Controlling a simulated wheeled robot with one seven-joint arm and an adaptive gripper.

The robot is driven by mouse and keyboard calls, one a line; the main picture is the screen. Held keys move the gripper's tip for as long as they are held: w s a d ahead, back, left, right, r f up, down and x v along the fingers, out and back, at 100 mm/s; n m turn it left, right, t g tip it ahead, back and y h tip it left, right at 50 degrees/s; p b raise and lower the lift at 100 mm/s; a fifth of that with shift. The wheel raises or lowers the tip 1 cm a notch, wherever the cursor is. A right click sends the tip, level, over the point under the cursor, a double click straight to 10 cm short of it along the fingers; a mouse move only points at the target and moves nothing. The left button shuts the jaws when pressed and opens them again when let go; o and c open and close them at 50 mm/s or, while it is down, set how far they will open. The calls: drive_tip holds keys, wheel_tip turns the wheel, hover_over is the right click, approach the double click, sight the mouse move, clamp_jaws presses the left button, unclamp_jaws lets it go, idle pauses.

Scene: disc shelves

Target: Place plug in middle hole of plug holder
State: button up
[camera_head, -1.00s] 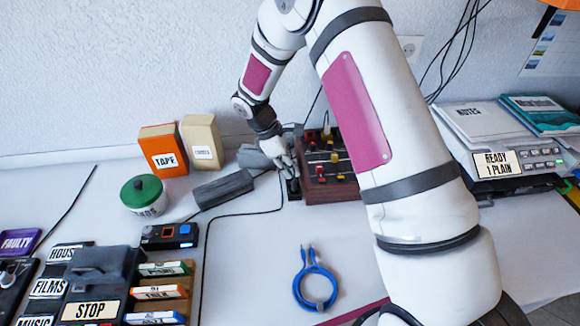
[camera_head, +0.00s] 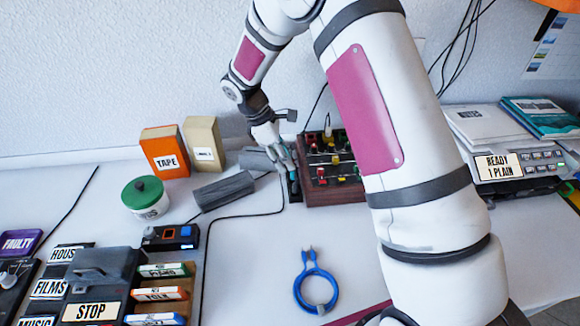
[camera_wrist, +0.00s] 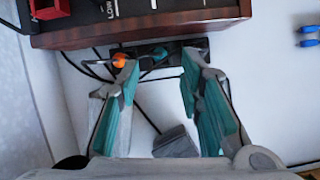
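My gripper (camera_wrist: 160,65) is open, its two teal-padded fingers well apart in the wrist view. It shows in the camera_head view (camera_head: 284,164) above the black plug holder (camera_head: 294,190), beside the wooden box. In the wrist view the narrow black holder (camera_wrist: 190,47) lies along the box's edge. An orange plug (camera_wrist: 120,60) is at its left end, close to the left fingertip. A teal plug (camera_wrist: 159,54) sits near the holder's middle, between the fingertips but apart from them. How deep each plug sits cannot be told.
The wooden box (camera_head: 330,192) with knobs and cables stands right of the holder. A dark grey block (camera_head: 222,190) and a green-lidded tin (camera_head: 145,196) are to the left. A blue coiled cable (camera_head: 315,288) lies in front on the white table.

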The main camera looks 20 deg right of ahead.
drive_tip(key=s+v, duration=0.1)
drive_tip(key=v, duration=0.6)
drive_tip(key=s+d+r+m+t+y, duration=0.15)
drive_tip(key=s+r+m, duration=0.25)
drive_tip(key=s+r, duration=0.45)
drive_tip(key=s+d+r+m, duration=0.3)
drive_tip(key=s+r, duration=0.4)
drive_tip(key=r, duration=0.2)
drive_tip(key=s+m+t+y, duration=0.2)
drive_tip(key=s+m, duration=0.5)
drive_tip(key=s, duration=1.2)
drive_tip(key=shift+s+y, duration=0.35)
drive_tip(key=shift+s, duration=0.05)
drive_tip(key=shift+t, duration=0.25)
wheel_tip(320, 180, up, 7)
drive_tip(key=t+p, duration=0.1)
drive_tip(key=p, duration=0.5)
drive_tip(key=shift+r+t, duration=0.2)
drive_tip(key=shift+t, duration=0.1)
